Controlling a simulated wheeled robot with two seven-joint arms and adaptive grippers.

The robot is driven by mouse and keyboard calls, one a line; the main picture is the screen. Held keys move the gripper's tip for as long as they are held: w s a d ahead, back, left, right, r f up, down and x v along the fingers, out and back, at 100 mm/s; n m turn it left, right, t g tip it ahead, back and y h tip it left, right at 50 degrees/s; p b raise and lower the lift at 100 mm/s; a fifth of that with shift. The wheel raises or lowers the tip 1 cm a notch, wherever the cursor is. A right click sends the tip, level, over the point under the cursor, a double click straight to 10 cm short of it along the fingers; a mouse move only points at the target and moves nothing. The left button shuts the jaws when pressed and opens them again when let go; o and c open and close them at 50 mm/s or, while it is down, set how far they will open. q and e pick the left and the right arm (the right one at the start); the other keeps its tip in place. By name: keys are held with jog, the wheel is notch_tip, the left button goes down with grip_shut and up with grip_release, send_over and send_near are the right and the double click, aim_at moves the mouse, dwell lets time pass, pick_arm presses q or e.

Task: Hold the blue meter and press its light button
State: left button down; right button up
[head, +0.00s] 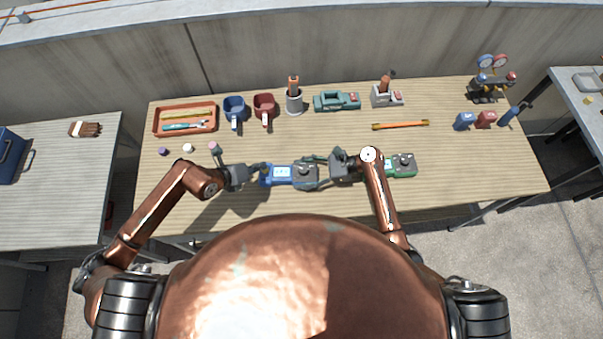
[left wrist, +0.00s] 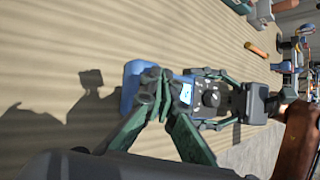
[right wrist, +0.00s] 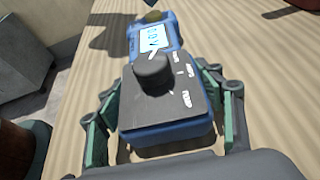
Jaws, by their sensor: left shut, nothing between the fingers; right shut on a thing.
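The blue meter (head: 273,178) lies at the middle of the table, screen toward the left and grey dial face toward the right. The right wrist view shows its dark knob (right wrist: 153,75) and pale lit screen with digits (right wrist: 152,38). My right gripper (head: 318,172) is shut on the meter's dial end, one green finger on each side. My left gripper (head: 264,168) is shut and empty at the screen end. In the left wrist view its closed fingertips (left wrist: 160,85) overlap the blue body beside the screen; whether they touch it I cannot tell. The light button is not clearly visible.
A green meter (head: 404,164) lies right of my right gripper. Small purple, white and pink knobs (head: 188,148) stand left. The front right table is clear.

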pick_arm(q)
jog(key=shift+r, duration=2.8)
pick_arm(e)
jog(key=o, duration=1.7)
jog(key=shift+c, duration=0.2)
jog(key=shift+o, duration=0.4)
jog(key=o, duration=0.4)
jog(key=shift+c, duration=0.2)
jog(key=shift+d, duration=0.1)
